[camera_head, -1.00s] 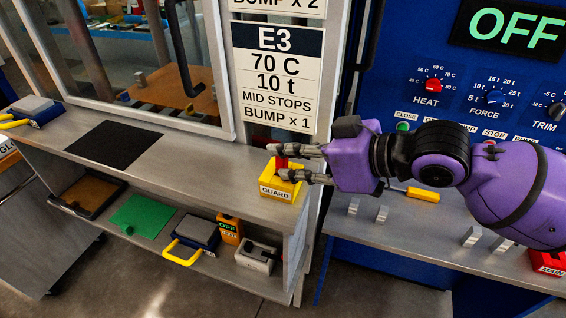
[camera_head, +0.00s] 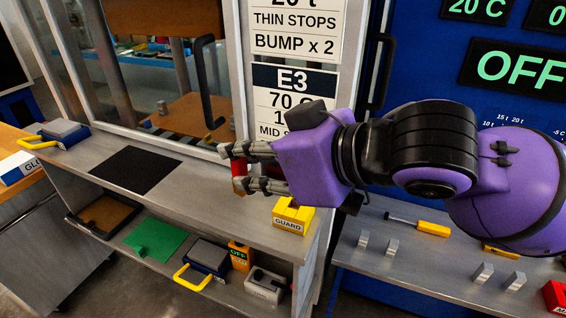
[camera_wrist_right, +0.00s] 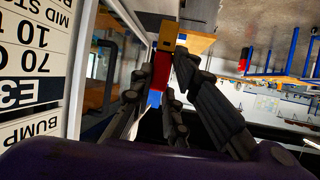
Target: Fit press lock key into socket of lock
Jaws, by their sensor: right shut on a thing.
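My right gripper (camera_head: 245,168) is shut on the small red key (camera_head: 239,167) and holds it beside the door frame, above the grey shelf top. In the right wrist view the red key (camera_wrist_right: 161,72) sits between the fingers, with a blue part at one end and a yellow piece at the other; the fingers partly cover it. The yellow block labelled GUARD (camera_head: 291,211) stands on the shelf's right end, apart from the gripper and to its lower right. A red block (camera_head: 555,297), its label cut off, is at the lower right edge. My left gripper is not in view.
The shelf top holds a black mat (camera_head: 135,169) and a yellow-handled block (camera_head: 60,133). The lower shelf holds a green plate (camera_head: 155,241) and several blocks. A glazed door with a black handle (camera_head: 208,85) stands behind. A yellow-handled tool (camera_head: 432,228) lies on the right ledge.

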